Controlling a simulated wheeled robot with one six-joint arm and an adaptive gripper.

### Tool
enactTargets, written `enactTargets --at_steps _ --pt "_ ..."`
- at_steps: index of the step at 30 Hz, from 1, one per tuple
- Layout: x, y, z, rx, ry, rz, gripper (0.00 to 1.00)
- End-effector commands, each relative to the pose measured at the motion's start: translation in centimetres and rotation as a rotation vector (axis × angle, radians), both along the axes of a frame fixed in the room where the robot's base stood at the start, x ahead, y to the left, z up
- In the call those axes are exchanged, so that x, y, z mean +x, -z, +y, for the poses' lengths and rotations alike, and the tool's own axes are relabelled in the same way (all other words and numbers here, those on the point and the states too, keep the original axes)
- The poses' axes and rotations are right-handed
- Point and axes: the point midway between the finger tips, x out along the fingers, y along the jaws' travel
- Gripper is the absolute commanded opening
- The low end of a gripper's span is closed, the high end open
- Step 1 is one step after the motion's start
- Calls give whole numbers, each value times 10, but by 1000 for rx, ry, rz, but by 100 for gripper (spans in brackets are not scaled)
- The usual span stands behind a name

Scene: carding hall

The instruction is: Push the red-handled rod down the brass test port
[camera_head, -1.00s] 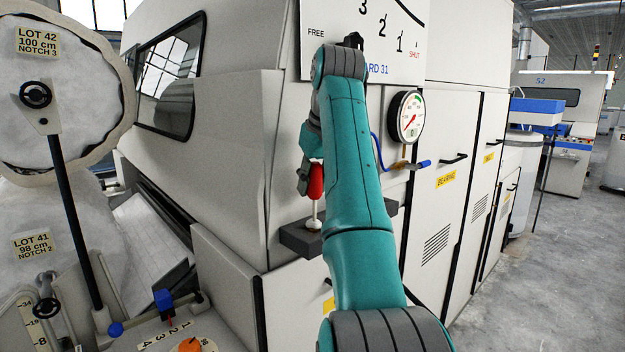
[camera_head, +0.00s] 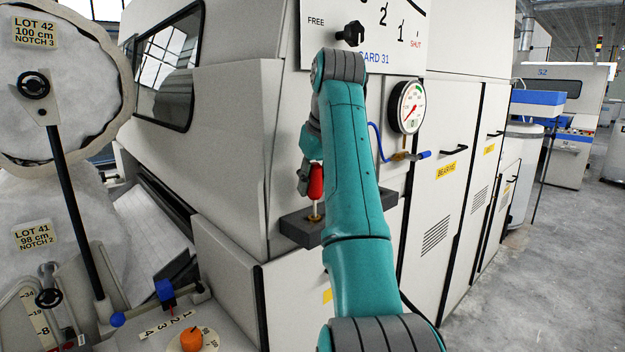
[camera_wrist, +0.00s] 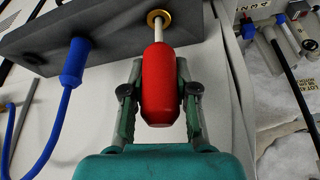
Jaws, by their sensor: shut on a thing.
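The red-handled rod (camera_head: 316,181) is upright in the head view, its red grip directly above the brass test port (camera_head: 314,217) on a dark block. In the wrist view the red handle (camera_wrist: 160,85) sits between the two fingers of my gripper (camera_wrist: 159,95), which is shut on it. A short pale length of rod (camera_wrist: 158,32) shows between the handle and the brass ring of the port (camera_wrist: 158,17). The rod's lower end is inside the ring and hidden. My gripper (camera_head: 305,178) is partly hidden behind my arm in the head view.
The dark block (camera_head: 296,226) juts from the machine's pale panel. A blue plug with a blue hose (camera_wrist: 75,62) enters the same block beside the port. A pressure gauge (camera_head: 408,106) hangs to the right. Open floor (camera_head: 545,270) lies at the far right.

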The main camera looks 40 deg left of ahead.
Motion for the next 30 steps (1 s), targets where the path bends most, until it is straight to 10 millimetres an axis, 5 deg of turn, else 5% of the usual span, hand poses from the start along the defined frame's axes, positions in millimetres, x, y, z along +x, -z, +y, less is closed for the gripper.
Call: enactTargets --at_steps 23,24,27,30 --pt "0 17 0 0 0 0 0" --pt "0 17 0 0 0 0 31" --pt "0 17 0 0 0 0 56" --pt "0 16 0 0 0 0 58"
